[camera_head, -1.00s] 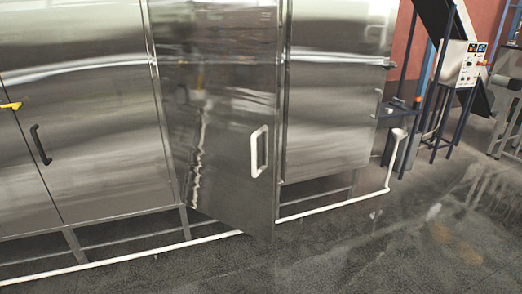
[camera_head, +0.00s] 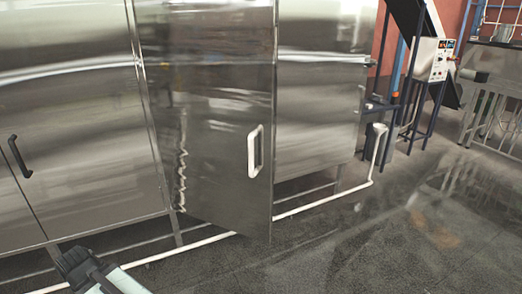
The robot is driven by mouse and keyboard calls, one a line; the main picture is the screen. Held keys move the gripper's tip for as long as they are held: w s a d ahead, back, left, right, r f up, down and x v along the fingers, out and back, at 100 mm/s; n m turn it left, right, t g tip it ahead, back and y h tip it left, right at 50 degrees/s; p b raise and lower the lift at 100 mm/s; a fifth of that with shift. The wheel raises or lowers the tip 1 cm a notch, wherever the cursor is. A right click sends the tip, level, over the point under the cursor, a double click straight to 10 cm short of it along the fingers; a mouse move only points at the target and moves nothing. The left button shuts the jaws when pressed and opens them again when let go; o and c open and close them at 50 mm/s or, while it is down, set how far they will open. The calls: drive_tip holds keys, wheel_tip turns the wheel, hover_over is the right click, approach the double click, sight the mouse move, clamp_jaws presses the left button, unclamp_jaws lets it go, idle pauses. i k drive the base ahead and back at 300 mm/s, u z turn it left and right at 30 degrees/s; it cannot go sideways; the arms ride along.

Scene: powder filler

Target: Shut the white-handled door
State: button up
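The white-handled door (camera_head: 218,120) is a tall steel panel standing ajar, swung out from the cabinet front toward me. Its white handle (camera_head: 256,151) is on the right part of its face, near its free edge. My gripper (camera_head: 72,262) shows at the bottom left, low and well to the left of the door, apart from it. It is dark, on a pale arm link, and the frame does not show whether its fingers are open or shut. Nothing is seen touching the handle.
A steel cabinet door with a black handle (camera_head: 20,157) is at the left. A white pipe (camera_head: 310,207) runs low along the cabinet's foot. A machine with a control panel (camera_head: 440,60) stands at the back right. The floor (camera_head: 380,245) in front and to the right is clear.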

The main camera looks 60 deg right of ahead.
sight(210, 66)
drive_tip(key=z, duration=0.1)
drive_tip(key=i, duration=1)
drive_tip(key=u, duration=0.05)
